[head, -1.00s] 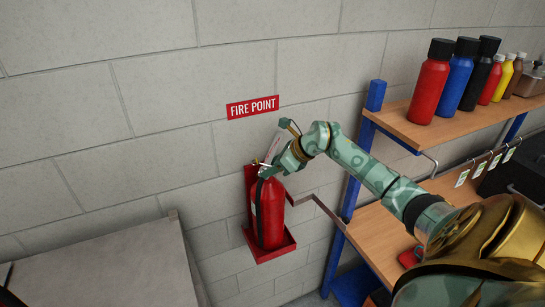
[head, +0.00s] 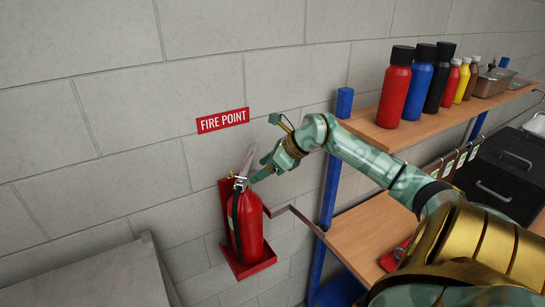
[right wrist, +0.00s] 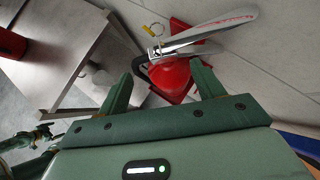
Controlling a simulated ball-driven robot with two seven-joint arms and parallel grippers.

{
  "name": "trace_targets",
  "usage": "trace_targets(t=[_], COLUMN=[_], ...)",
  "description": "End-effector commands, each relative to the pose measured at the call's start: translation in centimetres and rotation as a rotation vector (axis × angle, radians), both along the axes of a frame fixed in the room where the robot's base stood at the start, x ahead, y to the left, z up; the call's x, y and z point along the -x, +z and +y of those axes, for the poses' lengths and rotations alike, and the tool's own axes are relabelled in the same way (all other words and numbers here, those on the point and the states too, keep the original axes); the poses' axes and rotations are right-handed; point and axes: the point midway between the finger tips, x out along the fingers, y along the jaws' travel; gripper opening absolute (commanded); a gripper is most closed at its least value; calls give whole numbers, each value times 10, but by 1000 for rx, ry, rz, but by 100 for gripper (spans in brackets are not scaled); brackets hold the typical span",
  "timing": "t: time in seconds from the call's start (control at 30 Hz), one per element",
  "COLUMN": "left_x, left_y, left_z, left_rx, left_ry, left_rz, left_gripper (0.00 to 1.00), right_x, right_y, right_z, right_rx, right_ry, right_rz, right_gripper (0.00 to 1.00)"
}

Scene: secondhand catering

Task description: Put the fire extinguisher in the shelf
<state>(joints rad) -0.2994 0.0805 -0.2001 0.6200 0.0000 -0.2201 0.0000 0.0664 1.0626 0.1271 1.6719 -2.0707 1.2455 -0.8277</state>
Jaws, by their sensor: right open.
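The red fire extinguisher (head: 248,222) stands in a red wall holder (head: 250,268), its pale lever and metal head on top. My right gripper (head: 262,170) is open and empty, just right of the extinguisher's head. In the right wrist view its two fingers (right wrist: 160,72) are spread, and the extinguisher (right wrist: 170,75) shows beyond the gap between them. The shelf, with blue posts and a wooden upper board (head: 440,112) and lower board (head: 352,238), stands to the right. Small green parts of mine, apparently the left arm, show at the wrist view's lower left; its jaws are unclear.
A red FIRE POINT sign (head: 223,121) is on the block wall above. Several bottles (head: 395,85) stand on the upper board. A black box (head: 503,175) is on the lower level. A grey table (head: 100,280) is at lower left. A bracket (head: 295,215) juts near the post.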

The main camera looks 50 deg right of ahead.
Motion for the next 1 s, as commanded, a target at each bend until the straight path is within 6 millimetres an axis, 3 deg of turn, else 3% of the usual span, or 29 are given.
trace_targets(t=[0.2, 0.57, 0.67, 0.77, 0.9, 0.97, 1.0], left_x=[1, 1, 1, 1, 1, 1, 1], left_y=[-11, -12, -12, -12, -12, -12, -12], left_z=[0, 0, 0, 0, -1, -1, -1], left_rx=[1, 1, 1, 1, 1, 2, 2], left_ry=[0, 0, 0, 0, 1, 1, 1], left_rz=[1, 1, 1, 1, 1, 1, 1], left_gripper=[100, 100, 100, 100, 100, 100, 100], right_x=[26, 33, 33, 32, 32, 29, 26], right_y=[23, 32, 17, -1, -13, -23, -39], right_z=[-12, -12, 14, 64, 133, 147, 149], right_rx=[-1, -18, -160, -465, -1037, -1279, -1434], right_ry=[-1, 0, 1, -25, -161, -272, -378], right_rz=[5, 1, -14, -44, -47, -20, 13], right_gripper=[67, 67, 67, 67, 67, 67, 67])
